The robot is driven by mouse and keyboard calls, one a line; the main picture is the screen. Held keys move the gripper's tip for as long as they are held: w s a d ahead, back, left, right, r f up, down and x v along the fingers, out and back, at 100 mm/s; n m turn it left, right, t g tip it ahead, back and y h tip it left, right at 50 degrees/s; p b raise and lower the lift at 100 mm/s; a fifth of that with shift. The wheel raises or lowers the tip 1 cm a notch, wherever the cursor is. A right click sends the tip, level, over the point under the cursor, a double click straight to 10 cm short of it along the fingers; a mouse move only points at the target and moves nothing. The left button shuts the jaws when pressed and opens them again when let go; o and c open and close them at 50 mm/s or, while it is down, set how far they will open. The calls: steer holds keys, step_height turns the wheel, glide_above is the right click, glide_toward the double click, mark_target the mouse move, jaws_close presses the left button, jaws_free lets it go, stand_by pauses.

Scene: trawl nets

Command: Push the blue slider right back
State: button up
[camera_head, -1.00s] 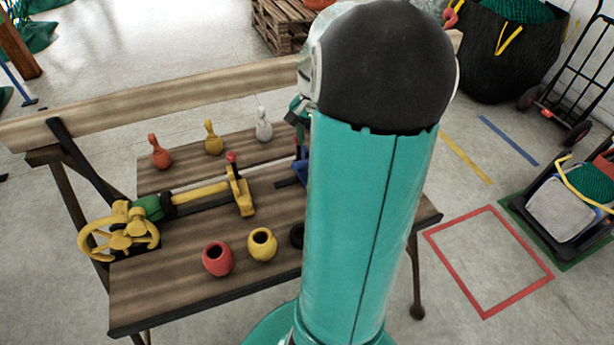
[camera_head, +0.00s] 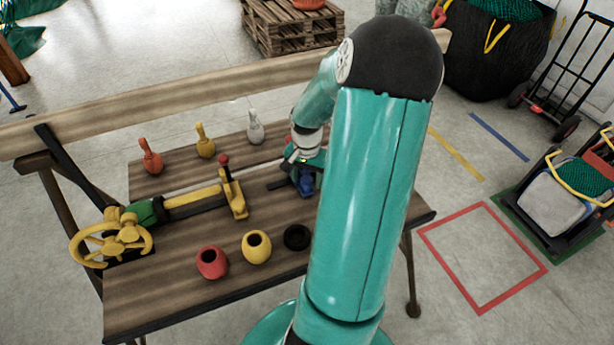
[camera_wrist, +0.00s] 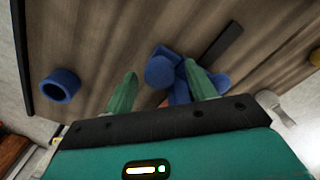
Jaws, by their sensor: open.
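The blue slider (camera_head: 307,186) sits on the right part of the wooden bench (camera_head: 180,298), beside my arm. In the wrist view the slider (camera_wrist: 178,92) shows a round blue knob and a blue body. A dark flat bar (camera_wrist: 222,45) runs away from it; it also shows left of the slider in the head view (camera_head: 279,184). My gripper (camera_wrist: 161,68) is open, with its green fingers apart. The slider's knob shows between them, and the right finger overlaps the body. Contact cannot be told. In the head view my gripper partly covers the slider.
A yellow clamp-like piece (camera_head: 235,196) and a yellow handwheel (camera_head: 110,238) stand to the left. Orange, yellow and white pins stand behind. A blue pot (camera_wrist: 60,86) shows in the wrist view.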

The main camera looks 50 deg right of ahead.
jaws_close()
steer(key=shift+w+a, duration=0.65)
steer(key=shift+a, duration=0.45)
steer(key=shift+w+a, duration=0.7)
steer(key=shift+a, duration=0.4)
steer(key=shift+w+a, duration=0.65)
steer(key=shift+a, duration=0.45)
jaws_free()
steer(key=shift+w+a, duration=0.1)
steer(key=shift+a, duration=0.05)
step_height(320, 180, up, 14)
